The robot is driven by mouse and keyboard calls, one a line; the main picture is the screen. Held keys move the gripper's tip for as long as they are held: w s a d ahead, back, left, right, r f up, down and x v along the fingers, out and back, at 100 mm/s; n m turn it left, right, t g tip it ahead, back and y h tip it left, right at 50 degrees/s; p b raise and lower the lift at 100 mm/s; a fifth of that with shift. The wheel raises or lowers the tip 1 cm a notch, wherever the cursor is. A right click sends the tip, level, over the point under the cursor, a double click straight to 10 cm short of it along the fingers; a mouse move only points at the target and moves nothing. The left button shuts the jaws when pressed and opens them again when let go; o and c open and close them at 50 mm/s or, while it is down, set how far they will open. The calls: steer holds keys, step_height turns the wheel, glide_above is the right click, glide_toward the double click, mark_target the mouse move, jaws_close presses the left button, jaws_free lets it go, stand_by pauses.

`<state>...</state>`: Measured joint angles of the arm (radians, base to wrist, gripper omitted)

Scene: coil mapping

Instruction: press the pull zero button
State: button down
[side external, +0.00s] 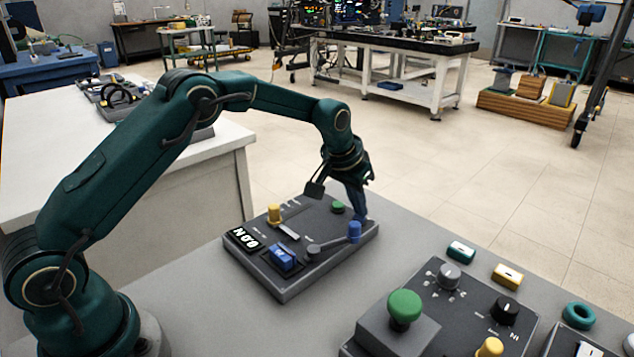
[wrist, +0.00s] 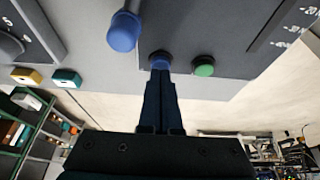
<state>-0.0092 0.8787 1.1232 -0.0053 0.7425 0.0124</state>
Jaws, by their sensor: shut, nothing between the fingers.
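The dark control panel (side external: 322,262) lies on the grey table. My gripper (side external: 358,212) is over its far right corner, pointing down with fingers shut and empty. In the wrist view, the shut fingertips (wrist: 160,76) overlap the near edge of a blue button (wrist: 160,58). I cannot tell whether they touch it. A green button (wrist: 204,66) is just right of it; it also shows in the side view (side external: 338,207). The blue button is hidden behind my gripper in the side view. No readable label shows which button is pull zero.
A blue-tipped lever (side external: 354,231) stands close to my fingers; it also shows in the wrist view (wrist: 123,32). The panel has a yellow knob (side external: 274,213) and a blue switch (side external: 283,257).

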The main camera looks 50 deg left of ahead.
steer(key=shift+r, duration=3)
step_height(320, 180, up, 4)
steer(key=f, duration=0.1)
step_height(320, 180, up, 6)
steer(key=t, duration=0.2)
glide_above(358, 217)
steer(key=s, duration=0.2)
steer(key=s+r, duration=0.6)
steer(key=s, duration=0.4)
steer(key=s+f, duration=0.5)
steer(key=s, duration=0.4)
steer(key=s+f+g, duration=0.1)
steer(key=s+f, duration=0.3)
steer(key=s, duration=0.5)
steer(key=shift+d+f, duration=0.15)
steer(key=shift+f, duration=0.25)
